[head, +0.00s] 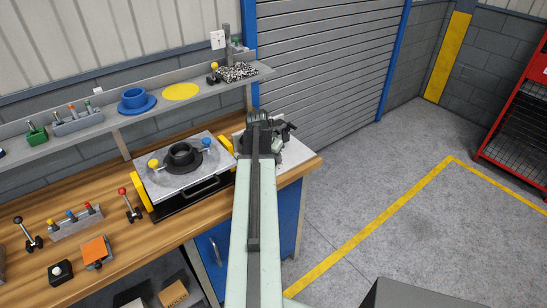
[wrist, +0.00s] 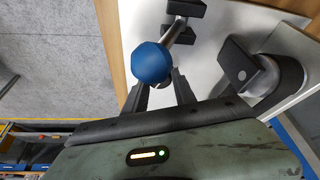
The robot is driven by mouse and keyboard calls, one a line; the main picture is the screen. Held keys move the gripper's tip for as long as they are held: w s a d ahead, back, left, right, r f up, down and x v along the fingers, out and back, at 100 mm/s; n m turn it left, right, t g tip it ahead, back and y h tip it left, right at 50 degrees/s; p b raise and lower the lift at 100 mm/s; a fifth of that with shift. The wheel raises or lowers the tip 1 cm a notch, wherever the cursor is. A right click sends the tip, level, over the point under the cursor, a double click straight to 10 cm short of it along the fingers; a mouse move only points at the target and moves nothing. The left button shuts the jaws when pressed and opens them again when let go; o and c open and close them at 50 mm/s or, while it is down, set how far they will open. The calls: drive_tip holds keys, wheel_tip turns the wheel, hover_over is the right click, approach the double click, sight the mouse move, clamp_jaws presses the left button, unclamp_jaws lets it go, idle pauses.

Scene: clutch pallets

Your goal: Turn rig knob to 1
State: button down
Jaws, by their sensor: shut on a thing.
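A blue ball knob (wrist: 152,62) on a metal shaft shows in the wrist view, over a white plate (wrist: 225,28). My gripper (wrist: 159,82) has its two dark fingers on either side of the ball and is shut on it. The ball hides part of the shaft and the fingertips. In the head view my gripper (head: 261,117) is over the white plate (head: 294,152) at the right end of the workbench, and my arm hides the knob there. No number marks can be read.
A dark round part with a block (wrist: 272,75) stands close right of my gripper. Left of my arm, a grey fixture (head: 168,186) with yellow sides sits on the wooden bench (head: 130,238). A shelf (head: 195,95) runs behind.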

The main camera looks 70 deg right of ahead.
drive_tip(key=n, duration=0.2)
drive_tip(key=n+t, duration=0.1)
drive_tip(key=n, duration=0.1)
drive_tip(key=n+t, duration=0.1)
drive_tip(key=shift+s+n, duration=0.3)
drive_tip(key=shift+n, duration=0.1)
drive_tip(key=n+t, duration=0.1)
drive_tip(key=n, duration=0.1)
drive_tip(key=n+t+y, duration=0.1)
drive_tip(key=n, duration=0.2)
drive_tip(key=shift+s+d, duration=0.1)
drive_tip(key=shift+d, duration=0.05)
drive_tip(key=n, duration=0.2)
drive_tip(key=n+y, duration=0.1)
drive_tip(key=n, duration=0.1)
drive_tip(key=n+t+y, duration=0.1)
drive_tip(key=n, duration=0.1)
drive_tip(key=shift+s+d+n, duration=0.1)
drive_tip(key=shift+d+n, duration=0.15)
drive_tip(key=shift+n, duration=0.15)
drive_tip(key=n+y, duration=0.2)
drive_tip(key=n, duration=0.3)
drive_tip(key=shift+d, duration=0.1)
drive_tip(key=shift+n, duration=0.3)
drive_tip(key=c, duration=1)
unclamp_jaws()
drive_tip(key=shift+c, duration=0.2)
drive_tip(key=shift+r, duration=0.15)
